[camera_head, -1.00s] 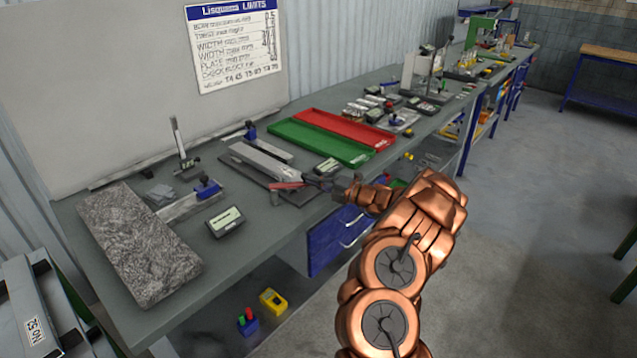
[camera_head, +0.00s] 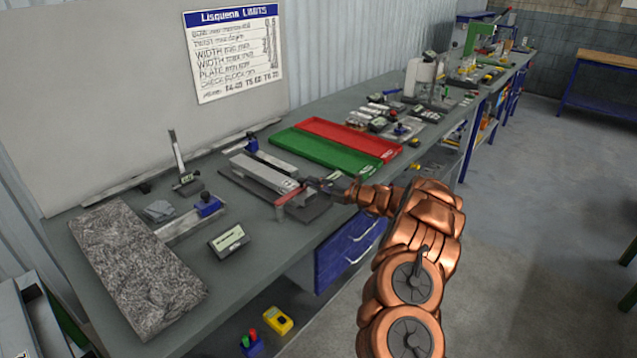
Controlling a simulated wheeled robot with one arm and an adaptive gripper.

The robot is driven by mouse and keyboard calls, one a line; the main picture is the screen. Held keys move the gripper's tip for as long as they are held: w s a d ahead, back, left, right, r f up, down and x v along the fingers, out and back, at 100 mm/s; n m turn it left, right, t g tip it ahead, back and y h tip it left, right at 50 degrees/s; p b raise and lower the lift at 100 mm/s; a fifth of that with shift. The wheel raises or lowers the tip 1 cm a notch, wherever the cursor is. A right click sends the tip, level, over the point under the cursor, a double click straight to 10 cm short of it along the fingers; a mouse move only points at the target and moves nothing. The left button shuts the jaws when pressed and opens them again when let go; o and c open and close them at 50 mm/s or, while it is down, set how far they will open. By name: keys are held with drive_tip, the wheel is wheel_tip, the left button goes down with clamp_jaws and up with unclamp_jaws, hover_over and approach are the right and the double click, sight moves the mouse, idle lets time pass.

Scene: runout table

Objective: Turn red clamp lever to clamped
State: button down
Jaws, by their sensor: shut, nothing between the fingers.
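The red clamp lever (camera_head: 289,197) is on the near right end of a grey fixture (camera_head: 262,173) that lies on a dark plate on the bench. The lever lies slanted, its left end lower in the picture. My gripper (camera_head: 309,184) reaches in from the right, its fingers shut with nothing between them. The fingertips are close to the lever's right end. I cannot tell whether they touch it. The lever's pivot and any clamp marking are too small or hidden to make out.
A green tray (camera_head: 328,152) and a red tray (camera_head: 345,135) lie behind my gripper. A labelled box (camera_head: 229,241) and a granite slab (camera_head: 135,265) are at the left. Blue drawers (camera_head: 348,250) sit under the bench edge. Bare bench lies between box and fixture.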

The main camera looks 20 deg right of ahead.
drive_tip(key=shift+d, duration=0.2)
idle(0.3)
drive_tip(key=shift+s+d, duration=0.1)
